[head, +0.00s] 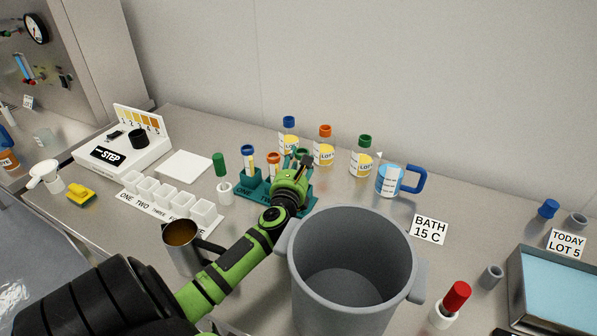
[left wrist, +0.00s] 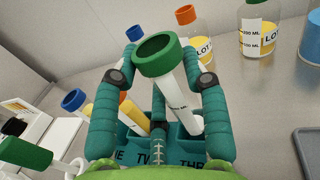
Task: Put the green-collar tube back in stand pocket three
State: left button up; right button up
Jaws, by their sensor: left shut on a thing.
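My left gripper (head: 303,158) is shut on the green-collar tube (left wrist: 176,85); its teal fingers stand on either side of it in the left wrist view. The tube is clear with a white printed label and tilts in that view. Its lower end is over or in the pocket marked three of the teal stand (head: 247,189); I cannot tell how deep. In the head view my gripper hides most of the tube and pocket three. A blue-collar tube (head: 248,158) and an orange-collar tube (head: 273,163) stand in the other two pockets. My right gripper is not in view.
Bottles with blue (head: 289,122), orange (head: 325,131) and green (head: 365,141) caps stand behind the stand. A blue mug (head: 390,181) is to the right. A large grey pot (head: 350,309) and a metal jug (head: 183,258) are in front.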

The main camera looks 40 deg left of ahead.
pick_arm(q)
notch_tip(320, 180, down, 4)
jog(key=shift+r+b, duration=0.1)
jog(key=shift+b, duration=0.45)
jog(key=o, duration=1)
jog(key=shift+o, duration=0.2)
jog(key=shift+r, duration=0.2)
jog(key=v, duration=0.7)
jog(key=shift+s+d+f+b, duration=0.15)
jog(key=shift+s+f+b, duration=0.05)
jog(key=shift+b, duration=0.2)
